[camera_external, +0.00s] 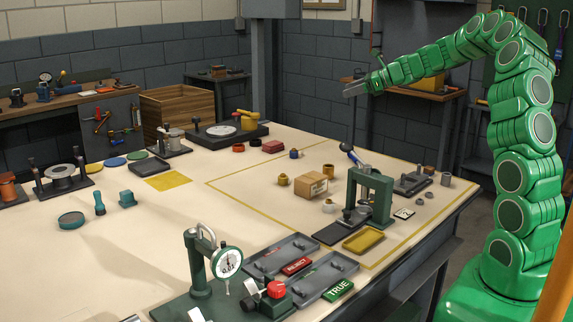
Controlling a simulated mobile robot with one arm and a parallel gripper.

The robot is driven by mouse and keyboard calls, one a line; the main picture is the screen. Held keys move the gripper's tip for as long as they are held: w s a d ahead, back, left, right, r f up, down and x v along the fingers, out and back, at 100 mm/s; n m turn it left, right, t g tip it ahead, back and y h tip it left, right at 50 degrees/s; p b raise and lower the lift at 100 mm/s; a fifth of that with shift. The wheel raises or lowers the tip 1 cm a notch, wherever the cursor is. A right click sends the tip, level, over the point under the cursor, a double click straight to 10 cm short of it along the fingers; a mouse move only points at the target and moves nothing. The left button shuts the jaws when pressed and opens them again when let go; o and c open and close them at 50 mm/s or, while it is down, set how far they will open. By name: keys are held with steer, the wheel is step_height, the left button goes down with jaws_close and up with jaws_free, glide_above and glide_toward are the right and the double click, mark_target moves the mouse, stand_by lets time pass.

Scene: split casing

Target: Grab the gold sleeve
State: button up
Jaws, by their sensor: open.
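My gripper (354,90) is at the end of the raised green arm, high above the back right of the bench. It is open, with nothing seen between its fingers, and well apart from both pieces.
A dial gauge stand (197,262) and grey trays (283,252) fill the front.

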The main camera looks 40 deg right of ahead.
steer(key=d+f+m, duration=0.1)
steer(key=d, duration=0.2)
glide_toward(332, 178)
steer(key=shift+w+a+r+h, duration=0.45)
steer(key=shift+w+r, duration=0.2)
steer(key=shift+w, duration=0.2)
steer(key=shift+x, duration=1.35)
steer(key=shift+t, duration=0.3)
steer(key=shift+w+d+r+x, duration=0.1)
steer(key=shift+x, duration=0.75)
steer(key=shift+w+d+r+x, duration=0.1)
steer(key=shift+r+x, duration=0.05)
steer(key=shift+x, duration=0.75)
steer(key=shift+w+d+r+x, duration=0.1)
steer(key=shift+x, duration=0.75)
steer(key=c, duration=1.3)
steer(key=shift+o, duration=0.2)
